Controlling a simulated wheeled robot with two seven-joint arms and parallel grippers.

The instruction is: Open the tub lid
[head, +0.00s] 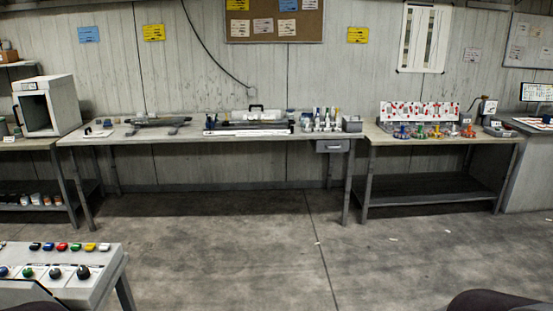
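I cannot pick out the tub and its lid with certainty at this distance. A pale, low box-like thing with a black handle (257,116) stands at the back of the long middle workbench (190,139), and I cannot tell whether it is the tub. A long dark tray-like thing (248,127) lies in front of it. Neither of my grippers is in view. Dark rounded shapes at the bottom edge, right and left of centre, look like parts of my own arms.
A white cabinet (47,106) stands on the left bench. A right bench (440,139) holds several coloured fittings. A panel with coloured buttons (62,265) is close by at lower left.

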